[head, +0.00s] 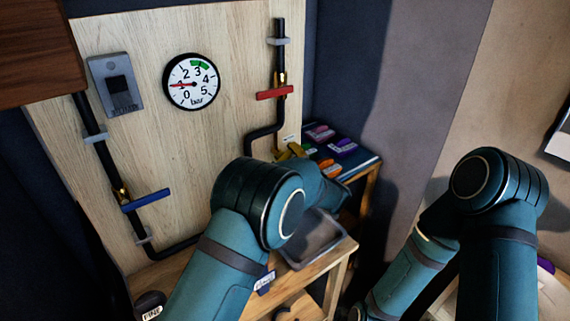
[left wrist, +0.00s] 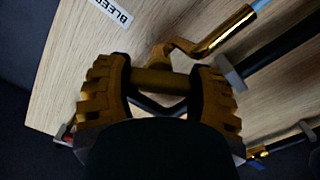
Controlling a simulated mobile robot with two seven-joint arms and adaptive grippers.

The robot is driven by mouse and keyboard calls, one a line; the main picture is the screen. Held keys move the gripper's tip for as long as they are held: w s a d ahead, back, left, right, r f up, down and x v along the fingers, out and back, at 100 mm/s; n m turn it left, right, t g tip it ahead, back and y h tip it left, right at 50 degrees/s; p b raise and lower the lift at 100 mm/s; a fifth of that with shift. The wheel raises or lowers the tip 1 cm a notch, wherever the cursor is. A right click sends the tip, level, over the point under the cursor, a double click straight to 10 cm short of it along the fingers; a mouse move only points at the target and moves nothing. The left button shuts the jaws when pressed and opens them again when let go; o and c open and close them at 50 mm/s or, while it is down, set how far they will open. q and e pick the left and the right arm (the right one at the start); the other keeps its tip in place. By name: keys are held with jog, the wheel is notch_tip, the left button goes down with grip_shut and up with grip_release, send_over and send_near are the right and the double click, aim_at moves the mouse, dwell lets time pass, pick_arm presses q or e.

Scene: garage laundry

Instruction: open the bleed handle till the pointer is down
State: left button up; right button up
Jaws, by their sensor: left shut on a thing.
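The round pressure gauge (head: 191,82) is on the wooden panel. Its red pointer lies nearly level to the left, near the 1, below the green band at the top. My left gripper (head: 290,152) is at the panel's lower right, partly hidden behind my own arm. In the left wrist view its ridged yellow fingers (left wrist: 160,92) are shut on the brass bleed handle (left wrist: 155,78), one on each side of its bar. A bent brass arm leads from the bar to a brass fitting. A BLEED label (left wrist: 110,10) is beside it. My right gripper is out of view.
A red-handled valve (head: 275,92) and a blue-handled valve (head: 146,200) sit on black pipes on the panel (head: 150,150). A grey tray (head: 314,238) stands on the wooden bench. Coloured packets (head: 320,133) lie on a small table at the right.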

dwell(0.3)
pick_arm(q)
jog(key=o, duration=1.2)
jog(key=v, duration=1.2)
